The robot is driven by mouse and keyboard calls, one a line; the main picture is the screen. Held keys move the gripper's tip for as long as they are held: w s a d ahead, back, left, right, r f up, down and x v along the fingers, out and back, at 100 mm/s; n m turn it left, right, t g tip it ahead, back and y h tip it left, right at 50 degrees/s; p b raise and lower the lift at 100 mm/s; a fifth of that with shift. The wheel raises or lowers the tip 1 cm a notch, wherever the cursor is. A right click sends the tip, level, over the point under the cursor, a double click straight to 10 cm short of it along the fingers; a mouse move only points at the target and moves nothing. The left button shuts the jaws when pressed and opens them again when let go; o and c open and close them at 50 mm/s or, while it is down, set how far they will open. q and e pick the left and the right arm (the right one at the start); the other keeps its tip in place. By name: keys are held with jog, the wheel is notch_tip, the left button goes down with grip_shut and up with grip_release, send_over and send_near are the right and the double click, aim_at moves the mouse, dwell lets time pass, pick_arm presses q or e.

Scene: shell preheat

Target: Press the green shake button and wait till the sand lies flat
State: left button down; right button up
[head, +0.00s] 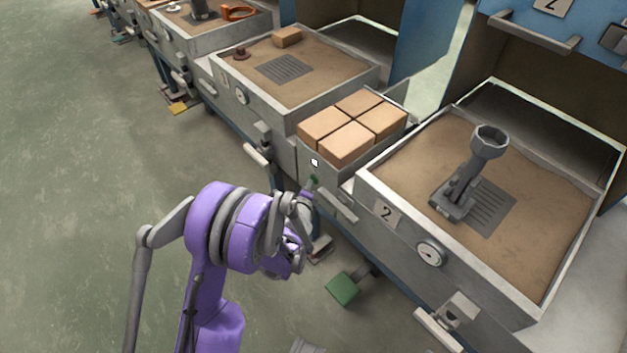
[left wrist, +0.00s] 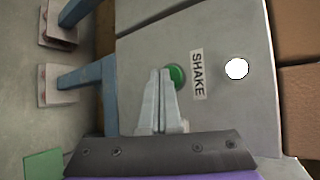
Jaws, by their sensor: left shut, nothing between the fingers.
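The green shake button (left wrist: 177,76) sits on a grey panel beside the SHAKE label (left wrist: 198,75); in the head view the button (head: 314,181) is small, just past my left gripper. My left gripper (left wrist: 160,72) is shut and empty, its fingertips right at the button and overlapping its left edge in the wrist view. I cannot tell if they touch it. In the head view the left gripper (head: 306,200) is partly hidden by its own wrist. The sand (head: 540,215) in box 2 looks mostly level, with a grey metal tool (head: 463,180) standing on a slotted plate. My right gripper is not seen.
A white lamp (head: 314,162) is lit on the panel, also bright in the wrist view (left wrist: 236,69). Several tan bricks (head: 347,143) sit in the tray above it. Another sand box (head: 330,75) lies further back. A green pedal (head: 343,289) is near the floor. Open floor lies left.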

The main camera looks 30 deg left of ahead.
pick_arm(q)
jog(key=shift+s+a, duration=0.25)
jog(key=shift+s, duration=0.3)
jog(key=shift+s+a+b, duration=0.15)
jog(key=shift+s+a, duration=0.15)
jog(key=shift+s, duration=0.45)
jog(key=shift+s+a+b, duration=0.15)
jog(key=shift+s+a, duration=0.2)
jog(key=shift+s, duration=0.45)
jog(key=shift+s+a+b, duration=0.15)
jog(key=shift+s+a, duration=0.15)
jog(key=shift+s, duration=0.45)
